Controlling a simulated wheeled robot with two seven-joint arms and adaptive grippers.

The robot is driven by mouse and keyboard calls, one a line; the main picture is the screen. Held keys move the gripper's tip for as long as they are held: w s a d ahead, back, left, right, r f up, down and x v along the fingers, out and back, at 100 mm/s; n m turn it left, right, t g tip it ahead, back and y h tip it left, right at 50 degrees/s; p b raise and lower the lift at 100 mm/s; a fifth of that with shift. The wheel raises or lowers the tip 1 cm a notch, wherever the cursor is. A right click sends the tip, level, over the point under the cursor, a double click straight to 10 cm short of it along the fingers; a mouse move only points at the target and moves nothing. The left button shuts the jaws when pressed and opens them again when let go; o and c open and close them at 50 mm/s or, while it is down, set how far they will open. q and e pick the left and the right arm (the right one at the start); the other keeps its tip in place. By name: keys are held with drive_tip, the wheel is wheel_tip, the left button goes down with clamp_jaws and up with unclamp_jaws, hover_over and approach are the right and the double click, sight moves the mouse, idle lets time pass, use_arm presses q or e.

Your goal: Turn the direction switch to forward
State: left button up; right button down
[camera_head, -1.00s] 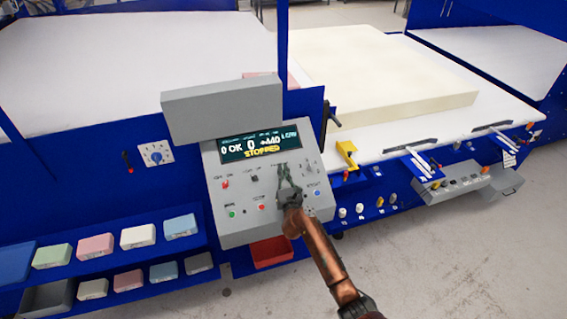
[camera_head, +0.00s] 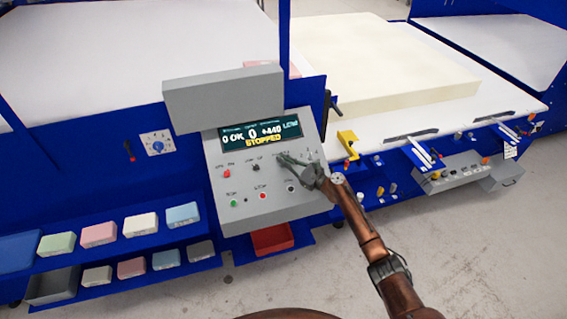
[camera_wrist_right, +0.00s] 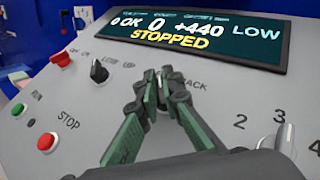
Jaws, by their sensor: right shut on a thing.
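The sloped grey control panel (camera_head: 287,208) has a display (camera_head: 259,133) that reads STOPPED, +440 and LOW. My right gripper (camera_head: 281,157) reaches the panel from the right, below the display. In the right wrist view its fingertips (camera_wrist_right: 163,76) are shut together on the direction switch just under the display. The fingers hide the switch knob, so I cannot tell which way it points. A label ending in "ACK" shows just right of the fingertips. My left gripper is not in view.
A black knob (camera_wrist_right: 98,71) and a red switch (camera_wrist_right: 60,59) sit left of the fingers. The green (camera_wrist_right: 19,110) and red (camera_wrist_right: 47,141) buttons are lower left. A grey selector (camera_wrist_right: 285,142) with numbers is at right. A grey box (camera_head: 222,95) overhangs the panel.

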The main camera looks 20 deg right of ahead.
drive_tip(key=shift+s+f+n+g+y+b, duration=0.15)
drive_tip(key=shift+f+n+g+y+b, duration=0.15)
drive_tip(key=shift+f+n+g, duration=0.3)
drive_tip(key=c, duration=2.1)
unclamp_jaws()
drive_tip(key=shift+r, duration=0.15)
drive_tip(key=shift+w+d, duration=0.15)
drive_tip(key=shift+w, duration=0.05)
drive_tip(key=shift+r, duration=0.1)
